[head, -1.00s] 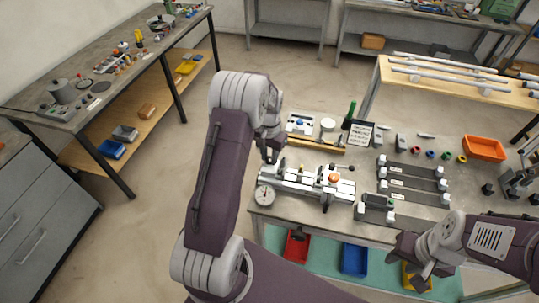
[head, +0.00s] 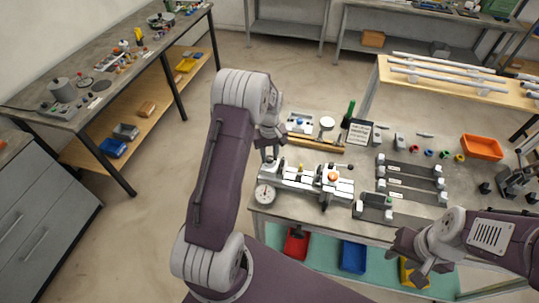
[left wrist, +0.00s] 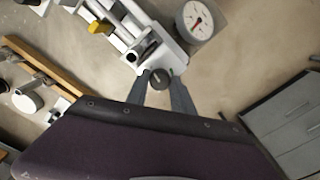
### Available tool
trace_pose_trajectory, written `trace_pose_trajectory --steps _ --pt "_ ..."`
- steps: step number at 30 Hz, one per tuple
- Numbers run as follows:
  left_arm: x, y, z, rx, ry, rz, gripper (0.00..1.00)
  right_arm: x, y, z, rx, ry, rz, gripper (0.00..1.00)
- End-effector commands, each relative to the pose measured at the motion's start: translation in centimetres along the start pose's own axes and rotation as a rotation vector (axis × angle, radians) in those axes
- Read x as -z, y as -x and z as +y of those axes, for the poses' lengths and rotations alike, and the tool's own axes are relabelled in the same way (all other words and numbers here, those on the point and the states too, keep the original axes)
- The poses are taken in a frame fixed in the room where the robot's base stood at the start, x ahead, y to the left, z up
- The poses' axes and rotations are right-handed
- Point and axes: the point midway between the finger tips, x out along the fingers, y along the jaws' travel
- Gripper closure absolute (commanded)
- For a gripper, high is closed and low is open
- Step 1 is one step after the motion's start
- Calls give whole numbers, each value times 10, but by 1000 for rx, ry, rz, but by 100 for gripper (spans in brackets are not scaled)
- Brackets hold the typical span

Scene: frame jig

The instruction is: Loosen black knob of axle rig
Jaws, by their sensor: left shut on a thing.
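The axle rig (head: 305,178) is a pale metal fixture at the left front of the workbench, with a round dial gauge (head: 265,194) at its near left corner. The gauge also shows in the left wrist view (left wrist: 198,20). The black knob (left wrist: 157,78) sits at the rig's end in the left wrist view, between my left fingertips. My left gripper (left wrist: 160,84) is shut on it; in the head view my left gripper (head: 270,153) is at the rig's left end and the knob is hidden. My right gripper (head: 408,262) looks open and empty in front of the bench edge.
The rig also carries an orange knob (head: 333,177) and a yellow piece (left wrist: 100,27). Dark rails with white end blocks (head: 410,185) lie to its right. An orange tray (head: 482,147) stands at the right. Red (head: 297,243) and blue (head: 353,257) bins sit below the bench top.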

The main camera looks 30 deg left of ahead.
Motion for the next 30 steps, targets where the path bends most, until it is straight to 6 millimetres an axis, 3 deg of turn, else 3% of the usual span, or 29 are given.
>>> trace_pose_trajectory --steps 9,26,27,28,30 --pt "4 3 2 -7 115 11 100 0 2 0 0 0 0 64" --pt "4 3 2 -8 139 12 100 0 2 0 0 0 0 64" --pt "4 3 2 -8 139 11 60 0 2 0 0 0 0 64" --pt "4 3 2 -7 138 11 52 0 2 0 0 0 0 64" --pt "3 3 1 -6 138 9 49 0 2 0 0 0 0 64"
